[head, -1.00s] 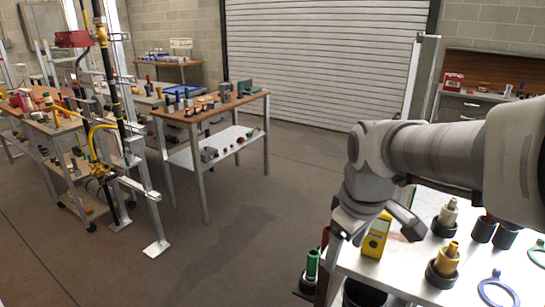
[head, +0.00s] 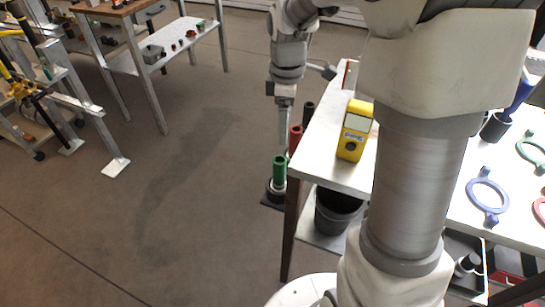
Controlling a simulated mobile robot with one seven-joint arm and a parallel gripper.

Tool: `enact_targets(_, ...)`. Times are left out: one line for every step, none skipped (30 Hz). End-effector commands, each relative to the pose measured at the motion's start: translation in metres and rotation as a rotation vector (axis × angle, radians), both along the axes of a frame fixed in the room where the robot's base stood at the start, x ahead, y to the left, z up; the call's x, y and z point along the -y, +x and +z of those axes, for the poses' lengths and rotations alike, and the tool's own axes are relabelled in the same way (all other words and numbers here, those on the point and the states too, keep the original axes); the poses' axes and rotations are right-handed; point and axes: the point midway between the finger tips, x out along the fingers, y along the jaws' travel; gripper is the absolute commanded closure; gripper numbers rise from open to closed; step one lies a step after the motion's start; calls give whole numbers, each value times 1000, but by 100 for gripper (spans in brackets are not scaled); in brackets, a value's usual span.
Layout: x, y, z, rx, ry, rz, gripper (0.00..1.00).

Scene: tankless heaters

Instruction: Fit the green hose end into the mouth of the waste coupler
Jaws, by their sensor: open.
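The green hose end (head: 279,170) stands upright in a dark holder (head: 272,197) beside the left edge of the white table. My gripper (head: 284,143) points down just above and behind the green hose end in the picture, close to the dark red piece. It is open and I see nothing held in it; its fingers are seen nearly edge-on and small. I cannot tell whether it touches anything. I cannot make out the waste coupler for certain; my arm hides much of the table.
A dark red piece (head: 296,138) and a black piece (head: 308,113) stand behind the green one. A yellow device (head: 355,130) stands on the white table (head: 335,173). A blue ring (head: 487,195) lies to the right. A dark bin (head: 335,215) sits below.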

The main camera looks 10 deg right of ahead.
Motion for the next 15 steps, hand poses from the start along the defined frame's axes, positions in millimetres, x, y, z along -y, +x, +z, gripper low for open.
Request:
enact_targets(0,0,-5,-2,0,3,19)
enact_targets(0,0,-8,-3,0,5,19)
enact_targets(0,0,-14,-4,1,5,19)
enact_targets(0,0,-20,-5,0,5,19)
enact_targets(0,0,-26,-6,0,5,19)
enact_targets(0,0,-35,-6,0,5,19)
enact_targets(0,0,-42,-6,0,5,19)
enact_targets(0,0,-49,-6,0,5,19)
enact_targets(0,0,-58,-6,0,5,19)
enact_targets(-1,0,-65,-7,-1,5,19)
enact_targets(-1,0,-71,-5,0,5,19)
enact_targets(-1,0,-80,-6,0,5,19)
enact_targets(-1,0,-86,-5,0,5,19)
enact_targets(-1,0,-92,-5,0,5,19)
enact_targets(-1,0,-99,-5,0,4,19)
